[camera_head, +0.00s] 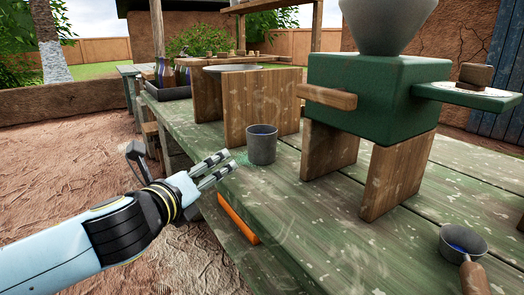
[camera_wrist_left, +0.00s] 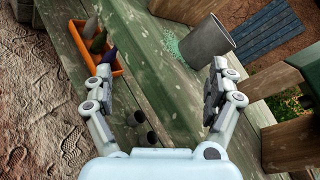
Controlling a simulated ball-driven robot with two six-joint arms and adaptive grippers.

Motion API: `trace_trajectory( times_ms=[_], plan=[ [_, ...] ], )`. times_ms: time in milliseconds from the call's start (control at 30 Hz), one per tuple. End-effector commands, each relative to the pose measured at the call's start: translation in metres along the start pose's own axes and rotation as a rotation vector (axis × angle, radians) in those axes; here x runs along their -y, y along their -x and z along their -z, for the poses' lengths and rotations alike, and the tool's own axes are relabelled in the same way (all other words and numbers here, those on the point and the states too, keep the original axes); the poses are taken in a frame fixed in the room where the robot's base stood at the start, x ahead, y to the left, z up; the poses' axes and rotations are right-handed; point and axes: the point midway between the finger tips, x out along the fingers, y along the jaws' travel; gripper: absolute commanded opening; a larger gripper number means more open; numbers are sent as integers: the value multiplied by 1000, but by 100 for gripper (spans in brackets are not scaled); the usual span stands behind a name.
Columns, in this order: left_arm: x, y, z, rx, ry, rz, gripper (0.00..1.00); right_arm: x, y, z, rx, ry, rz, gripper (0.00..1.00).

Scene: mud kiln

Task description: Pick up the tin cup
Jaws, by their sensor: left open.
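The grey tin cup (camera_head: 262,145) stands upright on the green, paint-worn wooden table (camera_head: 300,235), near its left edge. It also shows in the left wrist view (camera_wrist_left: 207,43), beyond the fingers and nearer the right one. My left gripper (camera_head: 217,168) is at the table's left edge, just left of the cup in the head view. Its fingers are apart and empty, and they point towards the cup without visibly holding it. In the left wrist view the gripper (camera_wrist_left: 165,92) shows both fingers spread wide. My right gripper is not in view.
A green machine with a funnel (camera_head: 375,85) stands on wooden legs right of the cup. A wooden stand (camera_head: 255,105) is behind the cup. A small pan with a wooden handle (camera_head: 462,242) lies at the front right.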

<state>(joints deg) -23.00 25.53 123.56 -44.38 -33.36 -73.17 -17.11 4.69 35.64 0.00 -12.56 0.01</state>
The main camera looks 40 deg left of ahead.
Motion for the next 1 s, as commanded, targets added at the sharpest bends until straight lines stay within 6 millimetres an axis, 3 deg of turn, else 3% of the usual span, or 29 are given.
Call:
trace_trajectory(
  times_ms=[100,200,300,533,767,1000],
  plan=[
    [27,-11,-9,36,-348,157,90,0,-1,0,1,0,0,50],
    [43,-15,-10,65,-579,253,90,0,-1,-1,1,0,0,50],
    [53,-22,-11,84,-699,300,90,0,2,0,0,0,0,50],
    [69,-57,-12,90,-720,308,90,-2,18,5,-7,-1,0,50],
    [76,-76,-10,88,-718,308,90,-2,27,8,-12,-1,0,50],
    [92,-109,-9,87,-718,308,90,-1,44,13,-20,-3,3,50]
  ],
)
